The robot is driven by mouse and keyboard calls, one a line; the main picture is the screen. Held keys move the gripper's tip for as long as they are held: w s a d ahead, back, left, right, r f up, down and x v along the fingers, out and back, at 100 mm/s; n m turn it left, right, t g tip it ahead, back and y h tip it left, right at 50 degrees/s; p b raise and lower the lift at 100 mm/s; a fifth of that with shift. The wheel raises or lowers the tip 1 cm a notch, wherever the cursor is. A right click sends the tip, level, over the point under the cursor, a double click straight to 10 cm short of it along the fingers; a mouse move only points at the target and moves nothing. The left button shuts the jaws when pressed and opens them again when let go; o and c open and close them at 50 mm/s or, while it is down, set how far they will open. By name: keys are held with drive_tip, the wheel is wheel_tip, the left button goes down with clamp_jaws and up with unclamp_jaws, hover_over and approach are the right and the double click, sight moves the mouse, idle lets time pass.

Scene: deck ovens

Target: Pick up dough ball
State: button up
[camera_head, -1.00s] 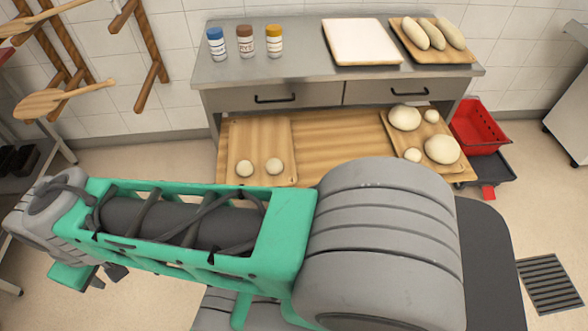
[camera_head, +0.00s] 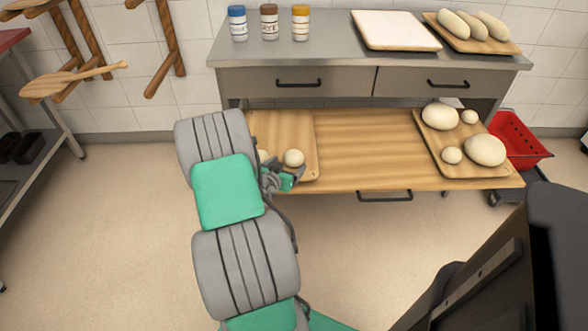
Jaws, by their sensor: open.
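Two small pale dough balls lie on the left wooden board (camera_head: 285,127). The right one of the two, a round dough ball (camera_head: 293,158), shows clearly. My gripper (camera_head: 290,178) is at the near edge of this board, just in front of the right ball. It is open, small in view and partly covered by my wrist. Whether it touches a ball cannot be told. On the right wooden board (camera_head: 468,143) lie two large dough balls (camera_head: 440,117) (camera_head: 485,150) and two small ones (camera_head: 470,117) (camera_head: 452,155).
Both boards rest on a pulled-out wooden shelf (camera_head: 365,150) under a steel counter (camera_head: 345,58). The shelf's middle is bare. The counter holds three jars (camera_head: 269,22), a white-topped board (camera_head: 395,30) and a board of loaves (camera_head: 475,27). A red crate (camera_head: 522,142) stands at right.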

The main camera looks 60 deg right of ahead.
sight(291, 159)
drive_tip(key=x, duration=0.7)
drive_tip(key=shift+r+b, duration=0.3)
drive_tip(key=shift+b, duration=0.05)
drive_tip(key=shift+w, duration=0.1)
drive_tip(key=c, duration=1.4)
drive_tip(key=shift+r, duration=0.1)
